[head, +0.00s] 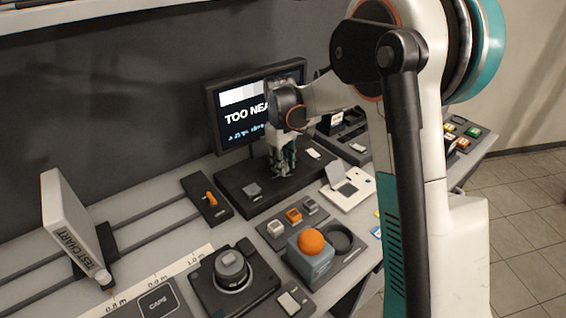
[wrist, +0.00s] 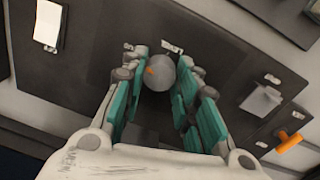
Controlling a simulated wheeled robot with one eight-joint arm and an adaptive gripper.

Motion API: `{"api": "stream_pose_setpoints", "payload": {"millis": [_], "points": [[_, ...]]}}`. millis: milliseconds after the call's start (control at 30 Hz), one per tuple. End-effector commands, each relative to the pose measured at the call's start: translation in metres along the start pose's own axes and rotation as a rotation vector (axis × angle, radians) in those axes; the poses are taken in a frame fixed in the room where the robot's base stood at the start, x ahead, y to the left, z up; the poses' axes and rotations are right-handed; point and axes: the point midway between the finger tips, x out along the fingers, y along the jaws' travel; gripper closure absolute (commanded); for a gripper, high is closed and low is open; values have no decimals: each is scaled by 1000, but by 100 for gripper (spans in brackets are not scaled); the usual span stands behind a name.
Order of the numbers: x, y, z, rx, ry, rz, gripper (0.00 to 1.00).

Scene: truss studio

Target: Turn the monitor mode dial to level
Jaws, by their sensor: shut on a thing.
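The mode dial (wrist: 161,78) is a round grey knob with an orange mark on its left side in the wrist view. It sits on the dark base below the monitor (head: 232,122). A small pale label lies just beyond it in the wrist view. My gripper (head: 282,170) points down over this base, and its teal fingers hide the dial in the head view. In the wrist view my gripper (wrist: 163,70) is shut on the dial, with fingers on both sides. The monitor screen reads "TOO NEA…", the rest hidden behind my wrist.
A small grey switch (head: 253,189) is on the same base. An orange-handled lever (head: 211,198) stands to the left. A test chart (head: 72,222) stands far left.

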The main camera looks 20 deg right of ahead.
Motion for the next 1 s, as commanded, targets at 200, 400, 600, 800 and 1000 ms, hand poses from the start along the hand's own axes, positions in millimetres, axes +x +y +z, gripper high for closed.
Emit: {"api": "stream_pose_setpoints", "payload": {"millis": [200,400,600,800,1000], "points": [[0,0,0,37,-3,0,96],[-1,0,0,145,-9,0,96],[-1,0,0,314,-19,0,96],[-1,0,-1,505,-29,0,96],[0,0,-1,695,-40,0,96]]}}
